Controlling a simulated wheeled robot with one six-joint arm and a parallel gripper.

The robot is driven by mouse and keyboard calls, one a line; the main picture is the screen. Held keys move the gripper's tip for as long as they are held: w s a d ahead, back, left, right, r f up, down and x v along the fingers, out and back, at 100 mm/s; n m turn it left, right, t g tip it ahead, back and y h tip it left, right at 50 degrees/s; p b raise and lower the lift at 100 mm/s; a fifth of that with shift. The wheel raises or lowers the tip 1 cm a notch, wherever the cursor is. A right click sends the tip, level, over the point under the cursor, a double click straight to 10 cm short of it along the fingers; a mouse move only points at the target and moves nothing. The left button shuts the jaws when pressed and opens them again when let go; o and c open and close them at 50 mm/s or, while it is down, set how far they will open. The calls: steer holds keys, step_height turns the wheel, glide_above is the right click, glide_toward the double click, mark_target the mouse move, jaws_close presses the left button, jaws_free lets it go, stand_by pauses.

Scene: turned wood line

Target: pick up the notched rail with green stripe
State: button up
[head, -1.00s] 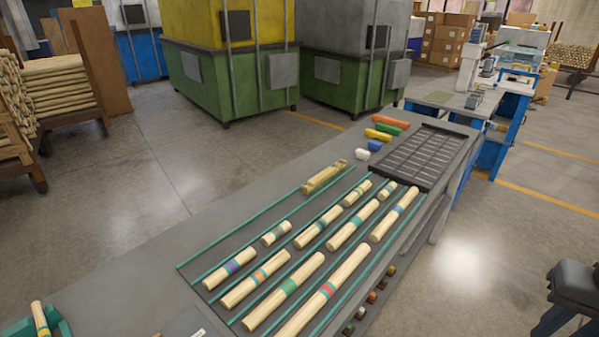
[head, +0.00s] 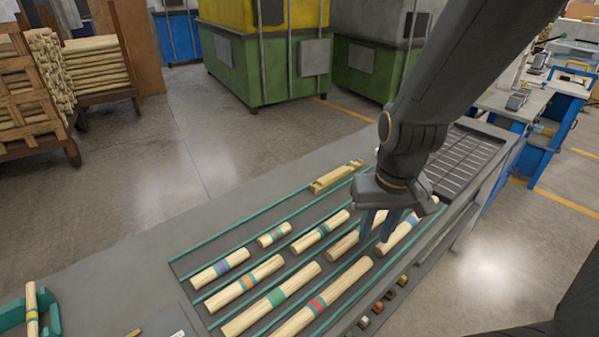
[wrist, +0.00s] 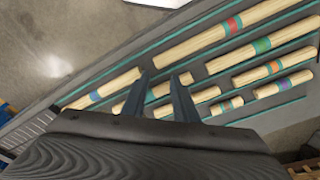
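A pale wooden rail with a green stripe (head: 276,297) lies in the middle lane of the grey rack on the bench. It also shows in the wrist view (wrist: 262,46), up and right of my fingers. Its notches are too small to make out. My gripper (head: 376,236) is open, pointing down over the far part of the rack, with its fingers apart in the wrist view (wrist: 161,82). Another rail (wrist: 172,86) in the same lane lies beneath the fingers, partly covered by them. I see nothing held.
Other rails lie close by, striped red (head: 317,303), orange (head: 247,283), purple (head: 222,267) and blue (head: 411,221). Raised teal strips separate the lanes. A wooden piece (head: 337,177) lies behind the rack. A black slotted tray (head: 465,155) sits at the far end.

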mark_target(336, 173)
steer(key=w+a+f+m+t+h, duration=0.1)
steer(key=w+a+m+t+h, duration=0.1)
steer(key=w, duration=0.8)
steer(key=w+a+f+m+t+h, duration=0.2)
steer(key=w+a+m+t+h, duration=0.1)
steer(key=w, duration=0.8)
steer(key=w+a+f+m+t+h+b, duration=0.1)
steer(key=w+a, duration=0.4)
steer(key=w, duration=0.6)
steer(key=shift+w+f+m+t+h, duration=0.1)
steer(key=shift+f+m+t+h, duration=0.1)
steer(key=shift+m+t+h, duration=0.4)
steer(key=shift+w+f+m+t+h, duration=0.1)
steer(key=shift+f+m+t+h, duration=0.2)
steer(key=shift+m, duration=0.5)
steer(key=s+h, duration=0.1)
steer(key=f+m+h, duration=0.1)
steer(key=s+g+h, duration=0.1)
steer(key=shift+s+d+f+m, duration=0.25)
steer(key=shift+s+d+m, duration=0.05)
steer(key=shift+s, duration=0.05)
steer(key=shift+d+f, duration=0.15)
steer(key=shift+d, duration=0.1)
steer(key=p+x, duration=0.4)
steer(key=x, duration=0.7)
steer(key=shift+d+p, duration=0.3)
steer(key=shift+d, duration=0.05)
jaws_close()
